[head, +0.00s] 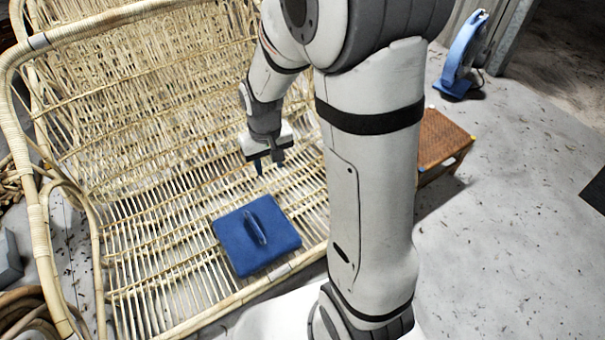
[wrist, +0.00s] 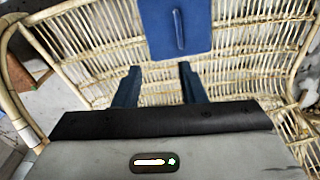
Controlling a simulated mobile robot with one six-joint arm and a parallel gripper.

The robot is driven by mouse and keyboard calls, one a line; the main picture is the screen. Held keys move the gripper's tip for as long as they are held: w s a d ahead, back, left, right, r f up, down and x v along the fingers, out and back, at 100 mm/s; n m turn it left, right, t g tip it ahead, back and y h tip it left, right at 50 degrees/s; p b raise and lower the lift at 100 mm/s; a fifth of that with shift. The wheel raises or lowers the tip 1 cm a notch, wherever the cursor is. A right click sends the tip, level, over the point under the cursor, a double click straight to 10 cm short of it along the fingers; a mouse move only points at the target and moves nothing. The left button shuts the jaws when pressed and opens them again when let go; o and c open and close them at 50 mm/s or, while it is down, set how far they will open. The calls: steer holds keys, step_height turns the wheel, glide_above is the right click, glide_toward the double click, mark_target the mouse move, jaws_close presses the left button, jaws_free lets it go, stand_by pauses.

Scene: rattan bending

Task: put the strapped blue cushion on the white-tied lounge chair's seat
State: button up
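The blue cushion (head: 238,248) lies flat on the slatted seat of the rattan lounge chair (head: 150,235), near the front edge. A raised blue strap (head: 256,228) stands across its middle. My gripper (head: 269,163) is above the seat, behind the cushion and apart from it. In the wrist view my gripper (wrist: 160,76) has its two fingers spread with nothing between them. The cushion (wrist: 160,38) shows beyond the fingertips there, with its strap (wrist: 179,28). Pale bindings show on the chair frame, but I cannot tell whether they are white ties.
A brown woven stool (head: 440,140) stands on the floor behind my arm. Coiled rattan (head: 25,312) lies at the lower left. The floor at the right is mostly open.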

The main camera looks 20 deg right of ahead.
steer(key=s+d+r+m, duration=0.1)
steer(key=s+d+r, duration=0.2)
steer(key=s+r, duration=0.7)
steer(key=s, duration=0.4)
steer(key=shift+r+t, duration=0.15)
steer(key=shift+t, duration=0.15)
